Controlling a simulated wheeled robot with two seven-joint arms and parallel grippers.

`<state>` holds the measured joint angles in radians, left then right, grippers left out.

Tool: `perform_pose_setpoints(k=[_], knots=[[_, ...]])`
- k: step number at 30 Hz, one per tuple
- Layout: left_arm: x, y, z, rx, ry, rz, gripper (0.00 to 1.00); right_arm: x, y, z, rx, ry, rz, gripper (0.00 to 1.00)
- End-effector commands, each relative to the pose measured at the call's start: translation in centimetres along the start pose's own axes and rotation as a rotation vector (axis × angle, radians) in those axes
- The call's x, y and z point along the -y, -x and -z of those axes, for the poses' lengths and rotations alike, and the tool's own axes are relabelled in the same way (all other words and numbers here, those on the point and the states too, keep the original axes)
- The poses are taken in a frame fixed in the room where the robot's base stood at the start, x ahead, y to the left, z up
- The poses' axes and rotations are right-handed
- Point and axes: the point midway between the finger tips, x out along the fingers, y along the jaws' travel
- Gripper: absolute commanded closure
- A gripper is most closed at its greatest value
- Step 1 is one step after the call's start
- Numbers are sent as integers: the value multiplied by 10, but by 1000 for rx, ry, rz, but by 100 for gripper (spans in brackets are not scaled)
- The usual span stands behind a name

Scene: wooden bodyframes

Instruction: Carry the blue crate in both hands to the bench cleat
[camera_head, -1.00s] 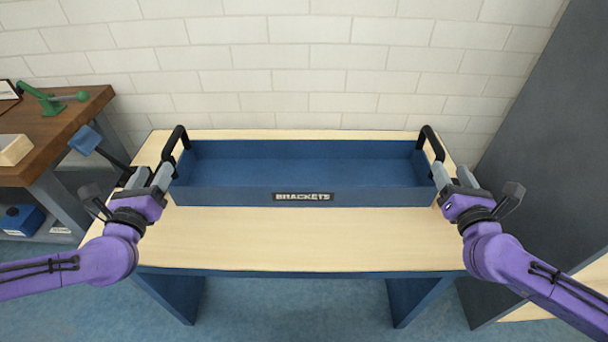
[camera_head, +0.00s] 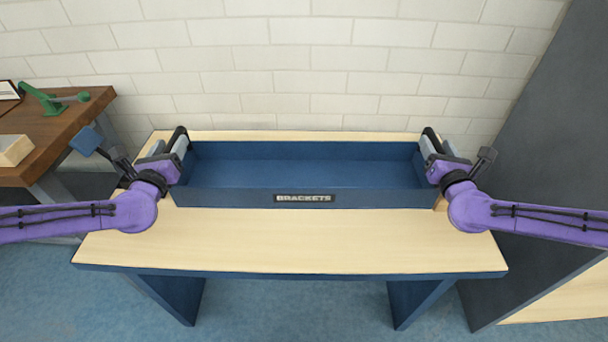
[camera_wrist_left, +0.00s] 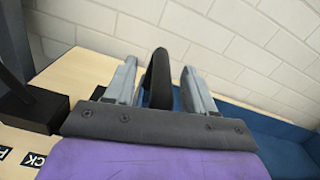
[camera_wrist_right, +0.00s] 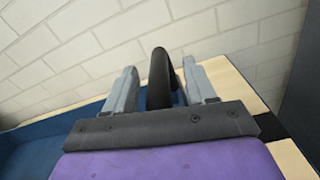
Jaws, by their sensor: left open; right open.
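The blue crate (camera_head: 300,197), labelled BRACKETS, sits on the pale wooden top of a blue-legged bench (camera_head: 300,240). It looks empty and has a black handle at each end. My left gripper (camera_head: 178,146) is open at the left handle; in the left wrist view that handle (camera_wrist_left: 157,78) stands between the two grey fingers, with gaps beside it. My right gripper (camera_head: 430,146) is open at the right handle; in the right wrist view the handle (camera_wrist_right: 160,78) stands between the fingers, with gaps. No bench cleat can be made out.
A brown side bench (camera_head: 70,130) with a green tool (camera_head: 45,98) and a small wooden box (camera_head: 14,150) stands at the left. A dark grey panel (camera_head: 540,150) rises at the right. A white brick wall (camera_head: 300,60) is behind. The bench front is clear.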

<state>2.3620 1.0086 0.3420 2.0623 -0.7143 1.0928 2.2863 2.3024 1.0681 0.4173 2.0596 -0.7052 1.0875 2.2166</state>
Motion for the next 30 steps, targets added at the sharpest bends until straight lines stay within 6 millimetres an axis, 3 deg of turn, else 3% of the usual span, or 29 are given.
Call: perform_pose_setpoints(k=[11, 15, 16, 30], knots=[[0, -6, 0, 0, 2, 0, 49, 0, -6, 0, 1, -1, 0, 48], [0, -6, 0, 0, 1, 0, 94, 0, -6, 0, 0, 0, -1, 93], [0, -6, 0, 0, 1, 0, 100, 0, -6, 0, 0, 0, -1, 100], [2, -5, 0, -1, 0, 5, 100, -2, -5, 0, 0, -1, -3, 100]])
